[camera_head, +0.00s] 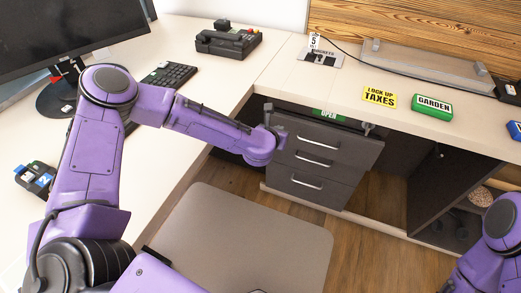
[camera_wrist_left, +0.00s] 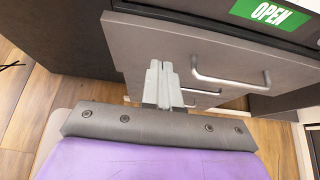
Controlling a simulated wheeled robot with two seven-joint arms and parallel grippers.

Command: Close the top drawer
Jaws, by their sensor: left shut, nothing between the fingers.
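The grey top drawer (camera_head: 340,142) of the unit under the desk stands out past the drawers below it in the head view. Its front (camera_wrist_left: 215,50) fills the upper part of the left wrist view, with a silver bar handle (camera_wrist_left: 232,80). A green OPEN sign (camera_head: 328,114) shows just behind the front's top edge. My left gripper (camera_wrist_left: 160,68) is shut and empty, its fingertips at the drawer front, left of the handle. I cannot tell if they touch it. In the head view its fingers are mostly hidden by my wrist. My right gripper is out of view.
Two lower drawers (camera_head: 315,180) sit beneath. A grey chair (camera_head: 245,240) stands in front of the unit. The desk holds a monitor (camera_head: 60,35), keyboard (camera_head: 170,75), telephone (camera_head: 228,40), a yellow sign (camera_head: 380,97) and a green GARDEN block (camera_head: 432,106). An open cupboard is at the right.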

